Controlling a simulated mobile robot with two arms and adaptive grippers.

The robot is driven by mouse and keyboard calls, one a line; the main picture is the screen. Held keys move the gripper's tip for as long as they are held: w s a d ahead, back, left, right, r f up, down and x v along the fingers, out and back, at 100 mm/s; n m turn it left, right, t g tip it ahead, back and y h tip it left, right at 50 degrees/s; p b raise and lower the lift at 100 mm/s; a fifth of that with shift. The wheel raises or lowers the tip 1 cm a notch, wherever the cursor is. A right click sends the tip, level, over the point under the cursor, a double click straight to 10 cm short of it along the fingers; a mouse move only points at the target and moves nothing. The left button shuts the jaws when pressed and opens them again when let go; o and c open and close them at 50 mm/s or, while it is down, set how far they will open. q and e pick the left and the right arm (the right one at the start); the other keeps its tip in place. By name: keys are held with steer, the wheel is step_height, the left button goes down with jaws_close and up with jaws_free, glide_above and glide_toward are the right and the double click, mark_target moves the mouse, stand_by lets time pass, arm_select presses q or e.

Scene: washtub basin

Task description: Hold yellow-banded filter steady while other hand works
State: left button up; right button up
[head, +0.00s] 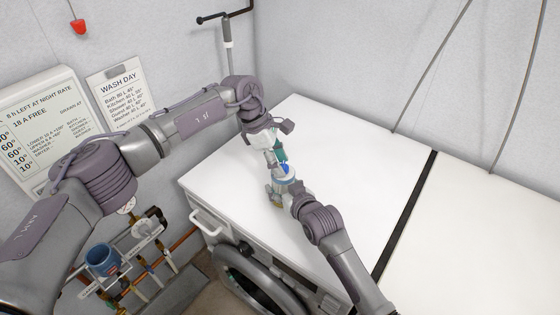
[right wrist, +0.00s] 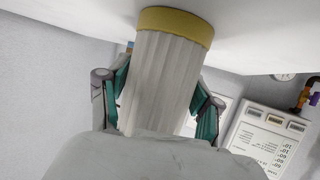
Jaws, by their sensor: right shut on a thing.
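The yellow-banded filter (right wrist: 166,75) is a pale, pleated cylinder with a yellow band at one end. In the right wrist view it sits between the two teal fingers of my right gripper (right wrist: 162,98), which is shut on it. The yellow end lies close to the white top; I cannot tell if they touch. In the head view my right gripper (head: 281,190) is low over the white worktop, and the filter is mostly hidden there. My left gripper (head: 277,155) is just above and behind it, pointing down beside a small blue part (head: 286,169). Its finger opening is unclear.
The white worktop (head: 350,150) is clear to the right, with a black seam (head: 405,215) across it. A round washer door (head: 262,280) is below the front edge. Pipes with a blue cup (head: 102,260) and wall notices (head: 120,95) are at left.

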arm_select(q)
steer(key=shift+o, duration=0.3)
steer(key=shift+d, duration=0.15)
steer(key=shift+r, duration=0.3)
arm_select(e)
steer(key=shift+a, duration=0.1)
arm_select(q)
steer(key=v, duration=1.1)
steer(key=shift+a+r, duration=0.15)
steer(key=shift+a, duration=0.1)
arm_select(e)
steer(key=o, duration=1.6)
steer(key=shift+c, duration=0.2)
